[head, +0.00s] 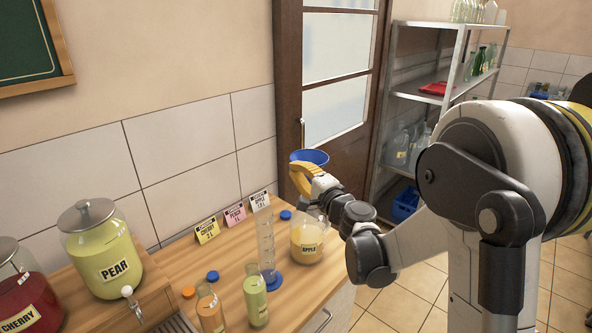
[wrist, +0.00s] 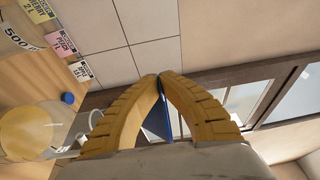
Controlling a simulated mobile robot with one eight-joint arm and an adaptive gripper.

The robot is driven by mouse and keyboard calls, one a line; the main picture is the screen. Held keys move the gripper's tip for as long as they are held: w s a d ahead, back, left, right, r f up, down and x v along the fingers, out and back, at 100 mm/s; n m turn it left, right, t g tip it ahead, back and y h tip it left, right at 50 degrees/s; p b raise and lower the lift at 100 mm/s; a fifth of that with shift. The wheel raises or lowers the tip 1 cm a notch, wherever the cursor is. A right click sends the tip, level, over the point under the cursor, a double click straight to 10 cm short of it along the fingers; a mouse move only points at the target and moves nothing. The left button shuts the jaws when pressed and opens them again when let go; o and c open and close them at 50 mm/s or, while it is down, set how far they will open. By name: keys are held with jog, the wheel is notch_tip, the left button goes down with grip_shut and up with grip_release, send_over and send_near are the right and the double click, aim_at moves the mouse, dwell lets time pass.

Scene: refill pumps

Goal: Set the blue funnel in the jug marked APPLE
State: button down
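The blue funnel (head: 310,156) is in the air above the counter, wide mouth up, with its lower part hidden behind the fingers. My gripper (head: 303,180) has yellow fingers closed on it. In the wrist view the fingertips (wrist: 160,80) meet, and a strip of the blue funnel (wrist: 158,122) shows between them. The clear jug marked APPLE (head: 309,246) stands on the counter below the gripper, with pale yellow liquid in it. Part of its top is hidden by my arm. The jug (wrist: 28,132) also shows at the left of the wrist view, apart from the fingers.
A tall measuring cylinder (head: 266,238) on a blue foot stands just left of the jug. Orange (head: 211,312) and green (head: 255,295) bottles stand in front. The PEAR jar (head: 103,255) is farther left.

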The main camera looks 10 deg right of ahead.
aim_at(307, 177)
jog(key=shift+f+b, duration=2.55)
jog(key=shift+f, duration=0.3)
jog(key=c, duration=2.1)
grip_release()
jog(key=shift+c, duration=0.2)
jog(key=o, duration=0.6)
